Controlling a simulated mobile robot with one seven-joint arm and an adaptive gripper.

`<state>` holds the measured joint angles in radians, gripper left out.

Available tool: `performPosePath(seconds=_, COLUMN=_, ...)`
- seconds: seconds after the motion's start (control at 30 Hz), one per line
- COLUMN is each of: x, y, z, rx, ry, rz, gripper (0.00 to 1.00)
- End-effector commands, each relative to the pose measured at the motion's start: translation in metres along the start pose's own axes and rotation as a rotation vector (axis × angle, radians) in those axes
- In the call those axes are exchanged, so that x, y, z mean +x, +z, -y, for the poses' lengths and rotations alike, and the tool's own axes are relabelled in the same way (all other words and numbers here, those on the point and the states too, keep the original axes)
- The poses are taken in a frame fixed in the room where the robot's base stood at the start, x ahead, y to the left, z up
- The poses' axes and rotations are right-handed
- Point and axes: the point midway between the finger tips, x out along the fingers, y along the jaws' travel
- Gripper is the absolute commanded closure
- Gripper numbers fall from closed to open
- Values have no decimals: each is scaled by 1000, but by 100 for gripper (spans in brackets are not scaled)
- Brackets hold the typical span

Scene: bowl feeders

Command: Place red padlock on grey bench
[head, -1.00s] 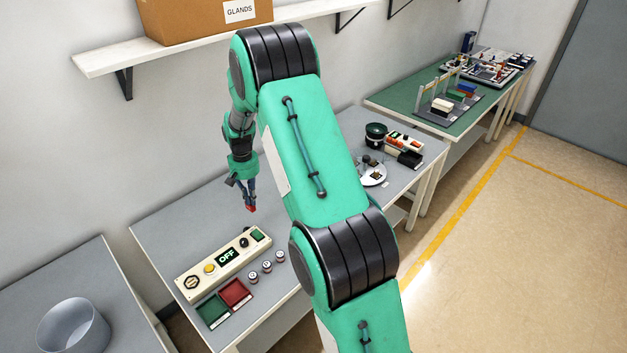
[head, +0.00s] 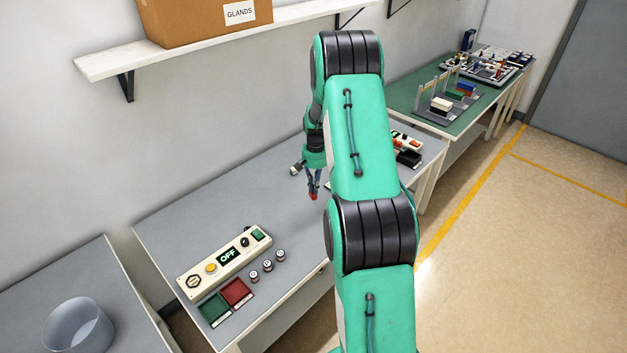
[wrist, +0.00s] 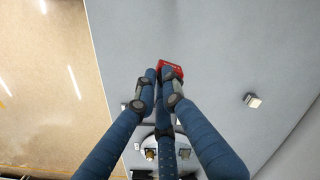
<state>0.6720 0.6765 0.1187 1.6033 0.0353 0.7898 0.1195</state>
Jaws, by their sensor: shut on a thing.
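The red padlock (head: 313,197) is a small red piece at the tips of my gripper (head: 314,188) in the head view. In the wrist view the padlock (wrist: 172,66) shows beyond the blue fingertips (wrist: 164,76), which are closed on it. Much of the padlock is hidden by the fingers. The grey bench (head: 190,220) lies below, and its top (wrist: 225,45) fills most of the wrist view. The padlock appears held above the bench; I cannot tell the exact height.
A control box (head: 225,262) reading OFF, a green tray (head: 214,309), a red tray (head: 236,291) and three small cylinders (head: 267,265) stand at the bench's near end. A small pale object (head: 295,170) lies beside my gripper. The middle of the bench is clear.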

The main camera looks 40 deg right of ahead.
Motion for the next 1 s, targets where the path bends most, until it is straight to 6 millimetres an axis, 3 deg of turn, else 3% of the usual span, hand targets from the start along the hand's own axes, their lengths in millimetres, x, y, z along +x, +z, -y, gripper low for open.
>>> performPosePath(seconds=0.23, x=44, y=-2, z=0, rx=-1, ry=0, rz=0, gripper=100)
performPosePath(seconds=0.4, x=60, y=-4, z=0, rx=-1, ry=0, rz=-2, gripper=100)
performPosePath(seconds=1.0, x=65, y=-3, z=0, rx=55, ry=-5, rz=1, gripper=100)
